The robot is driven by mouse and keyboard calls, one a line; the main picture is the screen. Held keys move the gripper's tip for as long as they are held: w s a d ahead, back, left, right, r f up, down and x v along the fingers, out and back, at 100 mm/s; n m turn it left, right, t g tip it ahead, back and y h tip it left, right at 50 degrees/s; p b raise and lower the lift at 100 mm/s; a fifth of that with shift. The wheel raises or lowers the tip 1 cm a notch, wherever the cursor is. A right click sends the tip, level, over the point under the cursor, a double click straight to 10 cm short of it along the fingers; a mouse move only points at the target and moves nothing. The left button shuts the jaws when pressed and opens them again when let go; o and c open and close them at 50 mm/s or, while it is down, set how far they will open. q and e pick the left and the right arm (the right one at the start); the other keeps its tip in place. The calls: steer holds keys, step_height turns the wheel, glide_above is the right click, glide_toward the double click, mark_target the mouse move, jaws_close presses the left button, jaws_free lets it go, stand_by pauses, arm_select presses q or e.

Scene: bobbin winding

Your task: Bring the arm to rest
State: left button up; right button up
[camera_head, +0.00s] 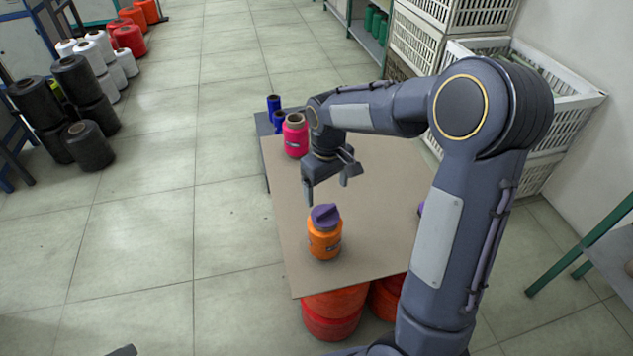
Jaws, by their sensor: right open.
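My right arm comes in from the lower right and reaches over the table (375,215). My right gripper (329,192) is open and empty, with its fingers pointing down above the table. An orange bobbin (325,243) with a purple piece (325,214) on its top stands upright on the table, in front of the gripper and apart from it. A pink bobbin (295,140) stands behind and to the left of the gripper, near the table's left edge.
Blue bobbins (274,103) stand at the table's far left corner. A purple thing at the table's right is mostly hidden by my arm. White crates (418,42) stand at the back right. Black spools (90,145) stand on the floor at left. Orange-red spools (333,312) show under the table.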

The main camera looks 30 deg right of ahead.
steer(key=shift+s+r, duration=0.15)
steer(key=shift+r, duration=0.35)
steer(key=s+a+r+m+t+y+p, duration=0.2)
steer(key=s+r+p, duration=0.4)
steer(key=s+r, duration=0.3)
steer(key=s+a+r+m+t+y+p, duration=0.1)
steer(key=s+a+r+t+p, duration=0.2)
steer(key=s+r, duration=0.6)
steer(key=shift+s+a+r+m+t+y+p, duration=0.2)
steer(key=shift+s+a+m+t+y+p, duration=0.15)
steer(key=shift+s+a+p, duration=1.05)
steer(key=shift+s+d, duration=0.25)
steer(key=shift+s, duration=0.15)
